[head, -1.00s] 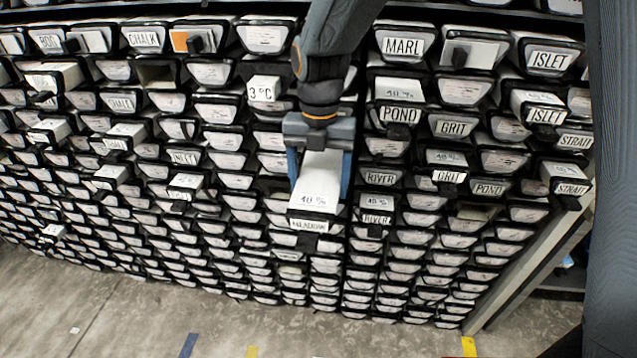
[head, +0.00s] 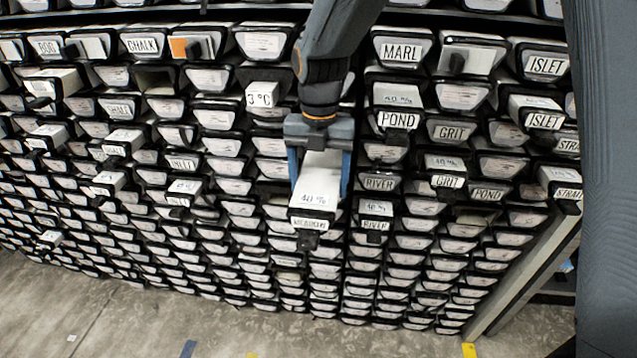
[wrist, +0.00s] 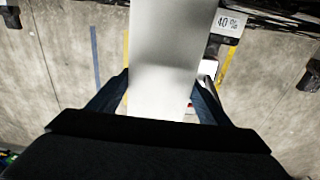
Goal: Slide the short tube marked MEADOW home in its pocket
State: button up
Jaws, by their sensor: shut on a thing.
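A short white tube (head: 316,195) with "40 %" on its top sticks out of the rack, its small end label too blurred to read with certainty. My gripper (head: 318,188) is above it with blue fingers down along both sides, shut on it. In the wrist view the tube (wrist: 165,60) runs between the two fingers (wrist: 160,95). The pocket around the tube's inner end is hidden behind my gripper and arm.
The rack is full of closely packed white tubes in black pockets. Several stick out, among them one marked "3 °C" (head: 262,95), PONDs (head: 397,118) and a RIVER (head: 376,222). Bare concrete floor (head: 130,315) lies below. A metal upright (head: 530,275) stands at right.

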jog(key=shift+w+r, duration=0.1)
jog(key=shift+w, duration=0.75)
jog(key=o, duration=2.1)
